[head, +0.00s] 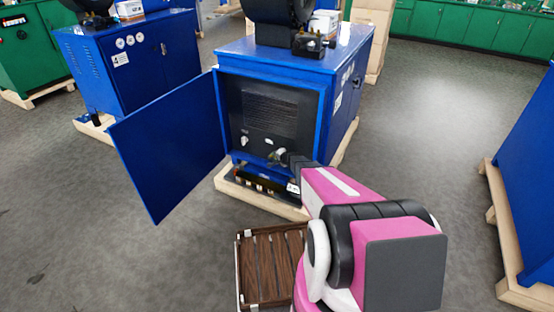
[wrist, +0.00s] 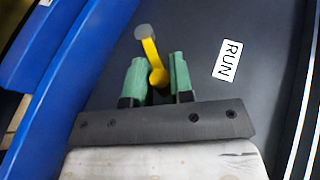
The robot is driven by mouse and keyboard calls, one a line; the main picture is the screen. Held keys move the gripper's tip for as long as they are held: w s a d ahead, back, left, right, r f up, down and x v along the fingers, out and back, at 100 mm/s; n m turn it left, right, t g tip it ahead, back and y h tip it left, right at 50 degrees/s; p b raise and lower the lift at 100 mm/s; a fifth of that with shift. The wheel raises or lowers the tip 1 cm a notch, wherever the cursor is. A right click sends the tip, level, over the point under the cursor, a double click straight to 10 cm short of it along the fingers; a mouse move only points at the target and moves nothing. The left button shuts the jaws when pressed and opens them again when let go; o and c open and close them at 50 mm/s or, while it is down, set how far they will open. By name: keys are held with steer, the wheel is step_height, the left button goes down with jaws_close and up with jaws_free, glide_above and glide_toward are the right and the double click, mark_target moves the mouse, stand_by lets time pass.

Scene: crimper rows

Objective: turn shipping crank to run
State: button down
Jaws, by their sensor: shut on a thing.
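The shipping crank (wrist: 149,48) is a yellow lever with a grey round end, on the dark panel. In the wrist view, my gripper (wrist: 158,72) has its two green fingers on either side of the yellow lever's lower part, shut on it. The lever's grey end sticks out past the fingertips, tilted a little left. A white RUN label (wrist: 228,60) is on the panel to the right of the crank. In the head view, my gripper (head: 283,158) is at the lower right of the dark panel (head: 268,108), and the crank is mostly hidden there.
The blue cabinet (head: 335,75) stands on a wooden pallet, with its blue door (head: 170,145) swung open to the left. A slatted wooden platform (head: 262,268) lies on the floor in front. Another blue cabinet (head: 520,170) is at the right edge.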

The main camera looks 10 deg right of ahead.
steer(key=shift+w+a+r+n+g+h, duration=0.35)
steer(key=shift+w+a+r+g+h, duration=0.3)
steer(key=shift+g+h, duration=0.3)
steer(key=shift+w+a+r+n+g+h, duration=0.4)
steer(key=shift+a+g+h, duration=0.3)
steer(key=shift+g+h, duration=0.2)
steer(key=shift+w+a+r+n+g+h, duration=0.1)
steer(key=shift+w+a+n+g+h, duration=0.2)
steer(key=shift+a+g+h, duration=0.4)
steer(key=shift+w+a+n+g+h, duration=0.1)
steer(key=shift+w+a+g+h, duration=0.3)
steer(key=shift+h, duration=0.35)
steer(key=c, duration=1.1)
jaws_free()
steer(key=shift+a, duration=0.1)
steer(key=shift+o, duration=0.2)
steer(key=v, duration=1)
steer(key=shift+r, duration=0.4)
